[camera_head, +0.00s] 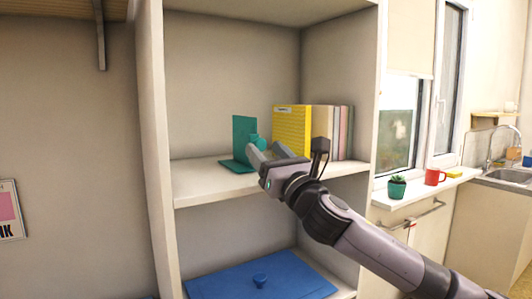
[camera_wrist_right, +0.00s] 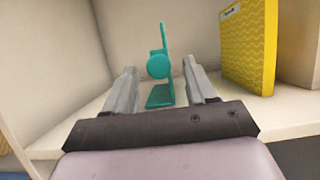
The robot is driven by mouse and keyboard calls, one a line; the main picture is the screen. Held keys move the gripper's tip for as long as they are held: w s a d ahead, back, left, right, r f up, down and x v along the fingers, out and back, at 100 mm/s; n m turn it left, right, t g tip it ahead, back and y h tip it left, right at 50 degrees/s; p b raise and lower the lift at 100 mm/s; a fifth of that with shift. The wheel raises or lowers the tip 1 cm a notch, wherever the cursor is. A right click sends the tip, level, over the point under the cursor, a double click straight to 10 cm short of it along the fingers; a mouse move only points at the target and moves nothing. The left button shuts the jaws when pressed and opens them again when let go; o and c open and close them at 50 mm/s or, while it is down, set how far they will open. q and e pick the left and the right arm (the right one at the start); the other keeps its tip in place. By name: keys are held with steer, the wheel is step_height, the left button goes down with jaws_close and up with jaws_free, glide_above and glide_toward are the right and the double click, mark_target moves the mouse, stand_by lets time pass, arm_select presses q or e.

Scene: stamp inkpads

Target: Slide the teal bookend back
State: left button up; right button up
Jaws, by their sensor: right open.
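The teal bookend (camera_head: 243,136) stands upright on the upper shelf, left of the books, with its flat foot on the shelf and a round knob on its upright plate. In the right wrist view the bookend (camera_wrist_right: 163,38) is straight ahead, its knob showing between my finger lines. My right gripper (camera_head: 258,153) is open at the shelf front, close to the knob. In the wrist view my right gripper's fingers (camera_wrist_right: 159,70) are apart on either side of the knob; I cannot tell whether they touch it. My left gripper is not in view.
A yellow patterned book (camera_head: 291,130) and several paler books (camera_head: 335,130) stand right of the bookend, with a gap between. The shelf (camera_head: 205,182) is bare to the left. Cabinet side walls flank the shelf.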

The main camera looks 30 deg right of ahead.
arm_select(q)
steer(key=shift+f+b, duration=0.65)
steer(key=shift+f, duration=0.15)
arm_select(e)
steer(key=v, duration=0.6)
steer(key=shift+s, duration=0.15)
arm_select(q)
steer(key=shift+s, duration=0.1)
